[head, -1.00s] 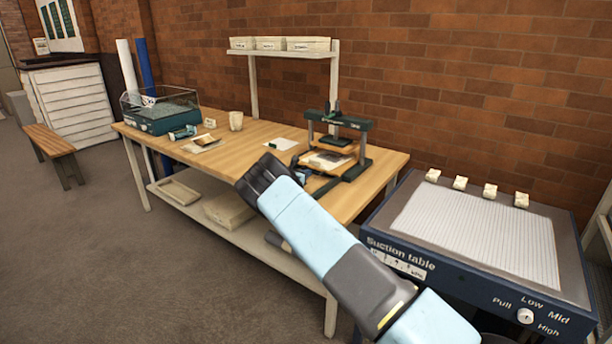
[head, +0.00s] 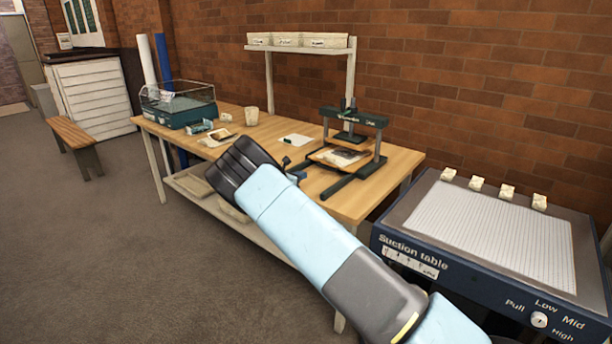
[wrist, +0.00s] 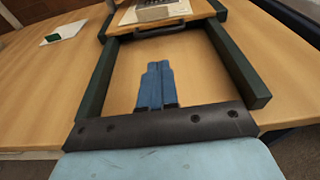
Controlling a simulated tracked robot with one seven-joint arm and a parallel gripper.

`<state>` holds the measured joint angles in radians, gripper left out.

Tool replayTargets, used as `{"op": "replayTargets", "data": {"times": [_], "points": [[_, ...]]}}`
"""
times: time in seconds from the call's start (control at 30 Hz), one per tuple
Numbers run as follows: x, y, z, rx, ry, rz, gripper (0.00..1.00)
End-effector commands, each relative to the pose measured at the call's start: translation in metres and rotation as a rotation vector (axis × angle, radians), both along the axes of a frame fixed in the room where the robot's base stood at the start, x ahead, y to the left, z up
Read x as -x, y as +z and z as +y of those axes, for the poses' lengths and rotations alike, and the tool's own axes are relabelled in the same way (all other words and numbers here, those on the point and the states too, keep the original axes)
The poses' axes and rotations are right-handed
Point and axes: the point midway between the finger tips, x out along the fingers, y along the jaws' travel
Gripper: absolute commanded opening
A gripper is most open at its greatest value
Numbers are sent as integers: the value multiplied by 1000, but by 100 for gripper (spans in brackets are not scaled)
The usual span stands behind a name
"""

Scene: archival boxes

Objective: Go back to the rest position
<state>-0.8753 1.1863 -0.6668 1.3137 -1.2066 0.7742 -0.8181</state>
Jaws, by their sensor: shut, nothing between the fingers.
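My gripper's two blue fingers (wrist: 157,68) are shut with nothing between them, shown in the wrist view above the wooden tabletop. They point toward a press with dark green side bars and a wooden board with a dark handle (wrist: 159,29). In the head view my pale blue and black arm reaches from the lower right to the front of the workbench (head: 400,160). The fingers are mostly hidden there behind my wrist. The press (head: 352,118) stands upright on the bench's right part, with a picture on its board.
A suction table (head: 490,232) stands right of the bench. A shelf with white boxes (head: 300,40) rises behind. Open floor (head: 90,250) lies to the left.

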Motion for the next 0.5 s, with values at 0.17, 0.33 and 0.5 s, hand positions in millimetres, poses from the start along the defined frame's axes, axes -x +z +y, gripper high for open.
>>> {"op": "replayTargets", "data": {"times": [0.17, 0.33, 0.5], "points": [[5, 11, -10, -37, -30, -8, 0], [15, 44, -52, -177, -142, -34, 0], [35, 79, -101, -349, -280, -72, 0]]}}
